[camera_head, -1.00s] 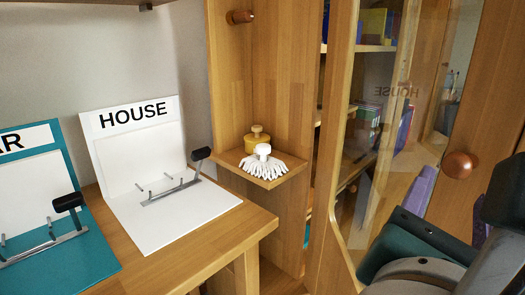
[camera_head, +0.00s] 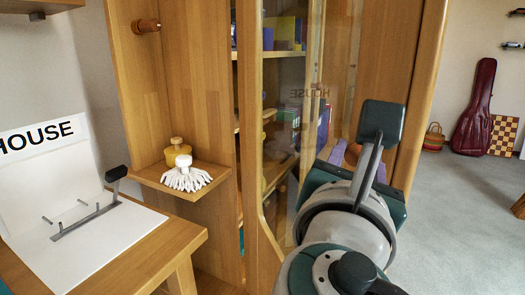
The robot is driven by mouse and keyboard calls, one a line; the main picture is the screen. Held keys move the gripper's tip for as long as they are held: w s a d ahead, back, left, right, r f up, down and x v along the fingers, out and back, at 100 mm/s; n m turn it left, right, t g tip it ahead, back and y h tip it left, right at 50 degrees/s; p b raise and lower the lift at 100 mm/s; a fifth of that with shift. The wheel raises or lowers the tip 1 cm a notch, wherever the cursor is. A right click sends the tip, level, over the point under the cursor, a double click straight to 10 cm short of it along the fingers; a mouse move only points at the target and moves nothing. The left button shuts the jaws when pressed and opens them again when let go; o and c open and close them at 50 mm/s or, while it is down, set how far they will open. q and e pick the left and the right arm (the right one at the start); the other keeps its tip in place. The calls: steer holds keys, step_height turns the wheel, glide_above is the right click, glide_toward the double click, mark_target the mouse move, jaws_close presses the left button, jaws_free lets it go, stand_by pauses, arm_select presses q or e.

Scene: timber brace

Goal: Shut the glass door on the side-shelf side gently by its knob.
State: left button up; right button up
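The glass door (camera_head: 300,130) stands open beside the side shelf (camera_head: 190,190), its pane set in a light wooden frame and showing a mirrored HOUSE reflection. Shelves with books show through and beside the pane. The door's round wooden knob is not visible now; my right arm and gripper cover that area. My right gripper (camera_head: 372,150) is in front of the door's right part, dark green and grey. Its fingers are seen from behind, so their opening and any contact with the knob cannot be told. My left gripper is out of view.
A wooden peg (camera_head: 147,26) sticks out above. A table (camera_head: 165,250) with a HOUSE board (camera_head: 45,170) stands left. Open floor (camera_head: 450,220) lies right; a red instrument case (camera_head: 474,105) leans behind.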

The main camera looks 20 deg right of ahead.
jaws_close()
stand_by(1.0)
